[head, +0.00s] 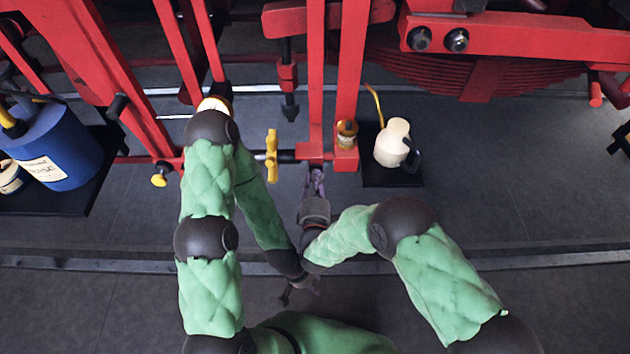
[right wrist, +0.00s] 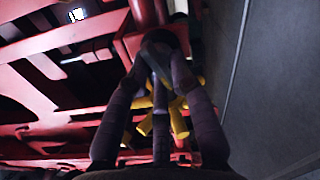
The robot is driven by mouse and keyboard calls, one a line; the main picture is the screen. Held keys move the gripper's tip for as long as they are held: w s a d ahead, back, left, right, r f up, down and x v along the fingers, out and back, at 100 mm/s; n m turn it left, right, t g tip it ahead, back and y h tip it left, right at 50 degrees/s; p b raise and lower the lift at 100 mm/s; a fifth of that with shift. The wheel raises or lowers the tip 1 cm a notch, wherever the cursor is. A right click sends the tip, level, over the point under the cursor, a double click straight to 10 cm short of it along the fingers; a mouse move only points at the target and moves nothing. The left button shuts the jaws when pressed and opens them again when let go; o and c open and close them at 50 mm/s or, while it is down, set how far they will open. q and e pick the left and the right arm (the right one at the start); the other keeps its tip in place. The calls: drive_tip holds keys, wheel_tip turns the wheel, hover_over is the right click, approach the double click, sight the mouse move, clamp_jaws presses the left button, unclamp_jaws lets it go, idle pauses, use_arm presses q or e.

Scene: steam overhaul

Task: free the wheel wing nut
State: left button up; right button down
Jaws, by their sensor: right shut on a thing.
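A yellow wing nut (head: 271,155) sits on a horizontal dark rod to the left of a red block (head: 318,150) in the head view. My right gripper (head: 316,178) is at the lower face of that block, to the right of the wing nut. In the right wrist view its fingers (right wrist: 158,60) close on a dark grey part at a red fitting (right wrist: 128,42); the fingers hide most of that part. Yellow lobes (right wrist: 146,123) show behind and between the fingers. My left gripper (head: 298,290) is low in the head view, away from the nut, its jaws too small and dark to read.
A black shelf with a cream oil can (head: 392,143) stands right of the block. A blue can (head: 55,145) is on another shelf at the left. Red bars rise above the nut. A small yellow knob (head: 159,178) is at the left. The floor in front is clear.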

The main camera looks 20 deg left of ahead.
drive_tip(key=shift+w+a+r, duration=0.2)
drive_tip(key=shift+r, duration=0.25)
drive_tip(key=c, duration=1.2)
unclamp_jaws()
drive_tip(key=shift+c, duration=0.2)
drive_tip(key=shift+f, duration=0.2)
drive_tip(key=shift+s+f, duration=0.1)
wheel_tip(320, 180, up, 10)
drive_tip(key=shift+r, duration=0.1)
